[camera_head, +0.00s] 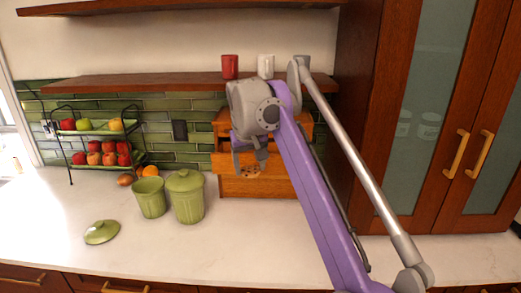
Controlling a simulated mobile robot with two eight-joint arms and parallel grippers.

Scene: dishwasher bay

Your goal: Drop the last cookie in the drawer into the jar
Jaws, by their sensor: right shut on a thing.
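My right gripper (250,168) points down over the open drawer (221,166) of the small wooden chest (258,187). It is shut on a brown cookie (251,172), which shows low between the fingertips. Whether the cookie still touches the drawer is hard to tell. The open green jar (150,200) stands on the counter to the left of the chest. A green lid (101,232) lies on the counter in front and left of the open jar. My left gripper is not in view.
A lidded green jar (186,197) stands between the open jar and the chest. A two-tier fruit rack (70,174) is at the back left. A wooden shelf (150,84) with several cups hangs above. The front counter (215,245) is clear.

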